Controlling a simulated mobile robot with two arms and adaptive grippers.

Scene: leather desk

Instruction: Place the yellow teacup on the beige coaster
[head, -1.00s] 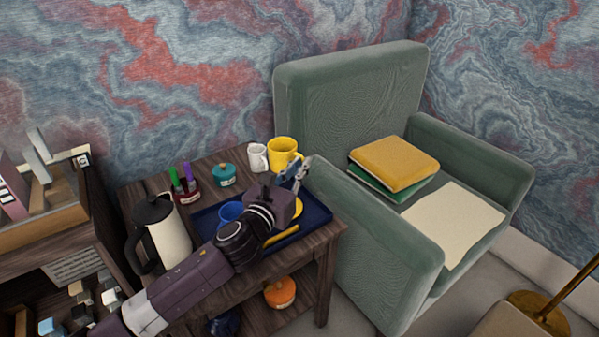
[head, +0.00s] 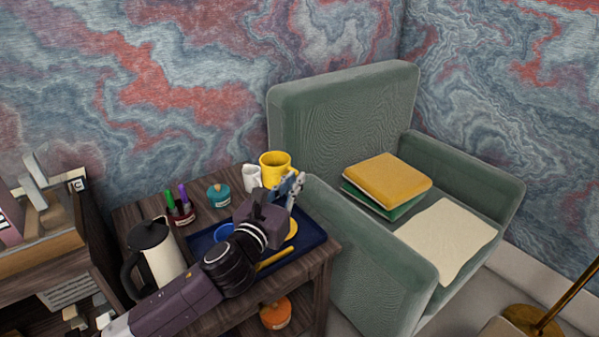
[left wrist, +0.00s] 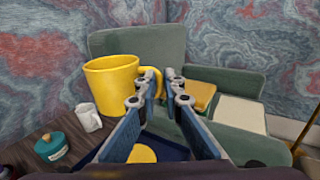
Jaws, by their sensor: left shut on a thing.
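The yellow teacup (head: 273,164) is upright at the back of the side table, beside the white mug. In the left wrist view the yellow teacup (left wrist: 111,86) is large, and its handle sits between the fingertips. My left gripper (head: 290,184) is shut on that handle; its fingers also show in the left wrist view (left wrist: 162,85). It appears to hold the cup a little above the table. I cannot make out a beige coaster. My right gripper is not in view.
A blue tray (head: 315,238) holds a blue cup (head: 224,230), a yellow disc (head: 292,229) and a yellow stick (head: 273,258). The white mug (head: 251,178), teal pot (head: 218,195), pen holder (head: 181,214) and a pitcher (head: 160,258) crowd the table. A green armchair (head: 340,105) stands close right.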

